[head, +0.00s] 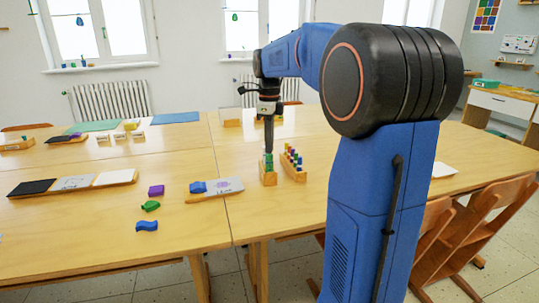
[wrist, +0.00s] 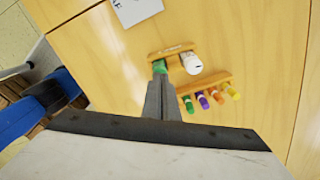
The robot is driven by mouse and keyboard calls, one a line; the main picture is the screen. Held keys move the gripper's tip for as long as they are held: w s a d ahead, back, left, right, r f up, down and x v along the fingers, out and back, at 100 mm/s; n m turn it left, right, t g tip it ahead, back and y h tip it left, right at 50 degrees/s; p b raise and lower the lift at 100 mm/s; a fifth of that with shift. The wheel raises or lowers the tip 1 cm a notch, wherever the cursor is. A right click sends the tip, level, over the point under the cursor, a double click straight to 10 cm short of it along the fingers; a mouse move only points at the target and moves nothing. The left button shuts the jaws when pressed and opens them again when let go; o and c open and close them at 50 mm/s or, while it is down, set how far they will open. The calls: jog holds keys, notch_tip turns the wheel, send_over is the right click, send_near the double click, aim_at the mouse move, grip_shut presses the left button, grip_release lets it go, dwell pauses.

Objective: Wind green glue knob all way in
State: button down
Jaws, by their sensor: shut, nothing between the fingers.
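The green glue stick (head: 268,160) stands in a small wooden holder (head: 268,179) near the front edge of the table. My gripper (head: 268,148) points straight down over it, its fingers shut with nothing between them. In the wrist view the fingertips (wrist: 162,80) lie right beside the green glue piece (wrist: 159,66) and partly cover it. A white cylinder (wrist: 192,64) sits in the same holder. I cannot tell whether the fingers touch the green part, and the knob itself is not clearly seen.
A wooden rack (head: 293,174) of several coloured sticks stands just right of the holder. A board with a blue piece (head: 198,188) and loose purple (head: 156,190), green (head: 150,206) and blue (head: 147,226) pieces lie to the left. The tabletop between them is clear.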

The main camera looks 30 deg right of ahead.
jog(key=shift+f, duration=0.35)
jog(key=shift+r, duration=0.5)
dwell(0.4)
jog(key=c, duration=0.8)
grip_release()
jog(key=shift+o, duration=0.2)
